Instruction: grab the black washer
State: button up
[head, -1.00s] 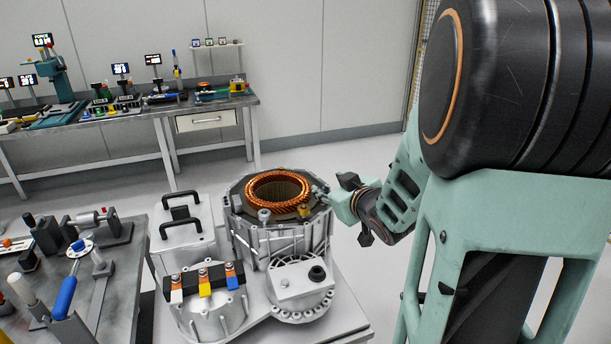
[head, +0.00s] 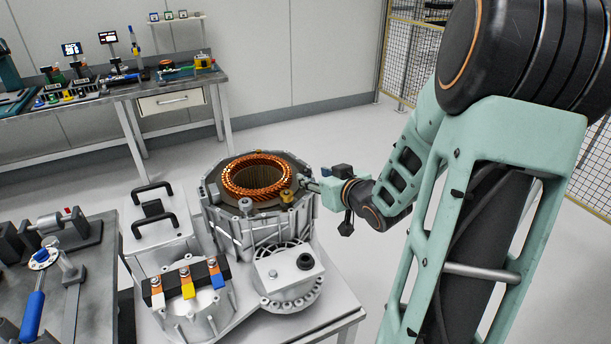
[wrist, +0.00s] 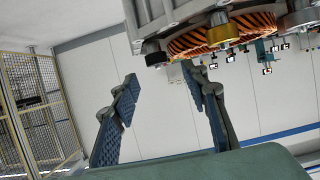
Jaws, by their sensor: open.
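A short black round part (wrist: 155,57), which looks like the black washer, sits at the edge of the grey stator housing in the wrist view. In the head view I cannot make it out at that edge. The housing (head: 255,232) holds a copper winding ring (head: 232,178); a brass fitting (wrist: 222,30) is beside the black part. My gripper (head: 342,198) is at the right side of the housing rim. In the wrist view its fingers (wrist: 160,84) are spread with nothing between them, and the black part appears just beyond the fingertips.
Another black ring-like cap (head: 305,261) is on the front cover. A terminal block (head: 187,281) with coloured tabs and a box with black handles (head: 154,208) crowd the left. A tool bench (head: 75,255) stands farther left. The floor right of the housing is clear.

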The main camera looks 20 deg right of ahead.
aim_at(306, 172)
jog(key=shift+x, duration=2.65)
jog(key=shift+d+f, duration=0.1)
jog(key=shift+d, duration=0.05)
grip_shut()
